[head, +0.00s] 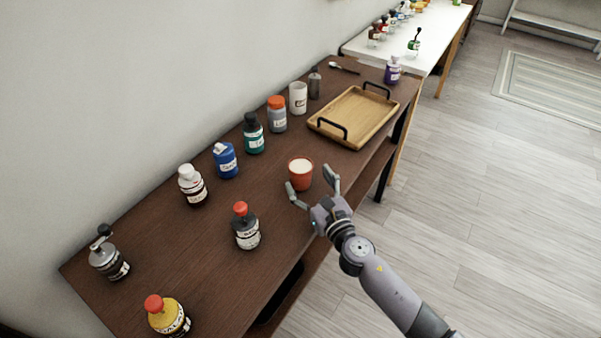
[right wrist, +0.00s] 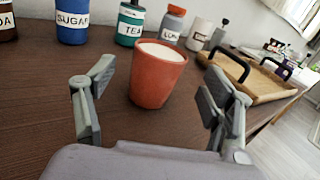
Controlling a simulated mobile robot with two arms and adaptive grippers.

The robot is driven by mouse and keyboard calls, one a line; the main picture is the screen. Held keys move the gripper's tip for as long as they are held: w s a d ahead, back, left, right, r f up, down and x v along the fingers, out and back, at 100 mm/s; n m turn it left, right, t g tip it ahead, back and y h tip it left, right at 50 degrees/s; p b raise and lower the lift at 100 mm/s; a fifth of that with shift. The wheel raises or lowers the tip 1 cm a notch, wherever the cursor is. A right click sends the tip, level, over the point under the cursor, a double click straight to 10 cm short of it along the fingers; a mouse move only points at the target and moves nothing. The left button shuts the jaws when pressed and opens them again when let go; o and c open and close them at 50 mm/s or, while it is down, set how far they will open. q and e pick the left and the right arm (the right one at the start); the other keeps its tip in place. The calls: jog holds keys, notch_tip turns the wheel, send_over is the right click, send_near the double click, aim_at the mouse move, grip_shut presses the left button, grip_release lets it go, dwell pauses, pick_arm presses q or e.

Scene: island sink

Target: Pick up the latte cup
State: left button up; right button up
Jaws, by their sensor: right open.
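The latte cup (head: 300,174) is a terracotta-red cup with a pale, milky top, standing upright on the dark wooden table. In the right wrist view the cup (right wrist: 158,76) stands in the middle, ahead of and between the fingers. My right gripper (head: 312,184) is open, its two fingers spread on the near side of the cup. In the right wrist view the gripper (right wrist: 160,88) holds nothing, and clear gaps show between each finger and the cup. My left gripper is not in view.
A wooden tray (head: 354,117) with black handles lies behind the cup to the right. A dark bottle with a red top (head: 245,227) stands to the left of the cup. A teal jar (head: 253,134) and several other containers line the wall side. The table around the cup is clear.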

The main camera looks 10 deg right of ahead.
aim_at(306, 177)
jog(key=x, duration=0.5)
jog(key=shift+w, duration=0.1)
jog(key=shift+c, duration=0.7)
jog(key=shift+r, duration=0.1)
jog(key=c, duration=1.3)
